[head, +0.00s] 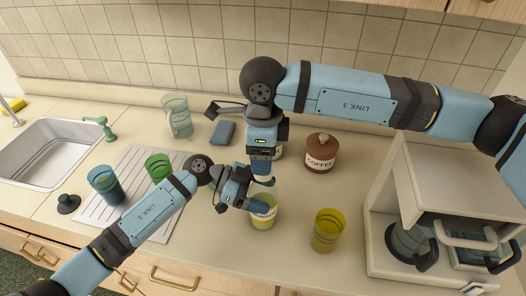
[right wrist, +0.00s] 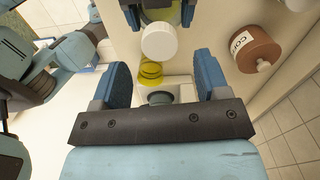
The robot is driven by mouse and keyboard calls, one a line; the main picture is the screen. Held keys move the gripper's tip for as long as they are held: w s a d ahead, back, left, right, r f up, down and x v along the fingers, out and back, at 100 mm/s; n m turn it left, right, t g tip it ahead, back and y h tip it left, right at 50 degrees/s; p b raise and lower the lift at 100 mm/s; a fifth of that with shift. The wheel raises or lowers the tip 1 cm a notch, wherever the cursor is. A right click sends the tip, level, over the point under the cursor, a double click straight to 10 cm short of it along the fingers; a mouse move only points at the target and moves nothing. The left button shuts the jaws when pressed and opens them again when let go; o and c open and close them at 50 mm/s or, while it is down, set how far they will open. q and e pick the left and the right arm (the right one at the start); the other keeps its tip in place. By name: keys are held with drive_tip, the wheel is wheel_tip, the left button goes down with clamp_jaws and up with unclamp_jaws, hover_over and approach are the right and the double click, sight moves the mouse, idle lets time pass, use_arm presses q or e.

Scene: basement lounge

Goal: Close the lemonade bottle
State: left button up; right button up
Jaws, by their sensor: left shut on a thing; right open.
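The lemonade bottle (head: 263,212), pale yellow with a white label, stands upright at the middle of the counter in the head view. My left gripper (head: 247,200) is shut on it from the left. In the right wrist view a round white cap (right wrist: 159,43) shows at the bottle's top, with yellow bottle (right wrist: 174,13) behind it. My left gripper's blue fingers flank the bottle there. How tightly the cap sits cannot be told. My right gripper (head: 262,178) points down over the bottle, open and empty. Its fingers (right wrist: 158,68) are wide apart, and the cap lies just beyond them.
A yellow glass (head: 328,230) stands right of the bottle. A coffee machine (head: 385,205) stands at right. Blue (head: 105,184) and green (head: 157,166) glasses and a clear pitcher (head: 177,116) are left.

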wheel_tip(320, 180, up, 2)
drive_tip(key=n, duration=0.7)
drive_tip(key=shift+r, duration=0.1)
drive_tip(key=n, duration=0.2)
drive_tip(key=r+n, duration=0.1)
drive_tip(key=n, duration=0.2)
drive_tip(key=shift+r, duration=0.15)
hover_over(267, 192)
drive_tip(key=w, duration=0.2)
drive_tip(key=shift+w+a+f, duration=0.1)
drive_tip(key=shift+a+f, duration=0.05)
drive_tip(key=shift+f, duration=1.2)
drive_tip(key=shift+a+f, duration=0.15)
drive_tip(key=shift+f, duration=1.15)
drive_tip(key=shift+w+a+f, duration=0.1)
drive_tip(key=shift+a+f, duration=0.05)
drive_tip(key=shift+f, duration=1.2)
drive_tip(key=c, duration=1)
